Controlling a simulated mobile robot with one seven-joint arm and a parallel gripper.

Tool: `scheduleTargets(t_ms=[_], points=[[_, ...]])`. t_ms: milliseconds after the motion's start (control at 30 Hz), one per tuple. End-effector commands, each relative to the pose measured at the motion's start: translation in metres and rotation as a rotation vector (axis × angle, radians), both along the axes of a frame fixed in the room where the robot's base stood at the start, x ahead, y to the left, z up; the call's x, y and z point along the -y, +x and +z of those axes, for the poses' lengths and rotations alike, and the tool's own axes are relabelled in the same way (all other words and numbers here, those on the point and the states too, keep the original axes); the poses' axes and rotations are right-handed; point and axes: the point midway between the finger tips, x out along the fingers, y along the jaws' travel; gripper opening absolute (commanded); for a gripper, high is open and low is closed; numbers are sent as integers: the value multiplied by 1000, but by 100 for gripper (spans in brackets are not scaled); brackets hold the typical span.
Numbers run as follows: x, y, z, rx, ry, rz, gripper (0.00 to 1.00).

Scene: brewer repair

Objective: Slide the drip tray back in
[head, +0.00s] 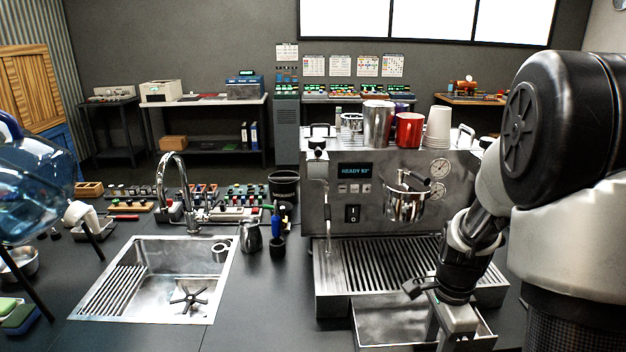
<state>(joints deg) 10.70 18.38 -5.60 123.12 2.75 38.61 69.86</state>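The espresso machine (318,215) stands on the dark counter, with a slatted grate (375,262) on its base. The drip tray (388,322), a shallow metal drawer, sticks out toward me from under the base. Its inside looks empty, and its front edge lies at or beyond the bottom of the picture. My gripper (452,332) points down over the right part of the tray, near its front. The lower ends of its fingers are cut off or hard to make out. I cannot tell whether they touch the tray or grip it.
A sink (165,280) with a tall tap (172,185) is on the left. A steel pitcher (250,236) and a blue-handled tool (277,228) stand between sink and machine. Cups, including a red one (409,130), stand on top of the machine. The counter left of the tray is clear.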

Motion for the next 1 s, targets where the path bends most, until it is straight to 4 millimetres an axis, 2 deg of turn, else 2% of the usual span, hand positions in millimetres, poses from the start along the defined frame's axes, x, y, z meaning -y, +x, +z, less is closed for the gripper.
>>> scheduleTargets(t_ms=[333, 1000], points=[[0, 3, 1, 2, -1, 0, 0], [-1, 42, 0, 1, -1, 0, 0]])
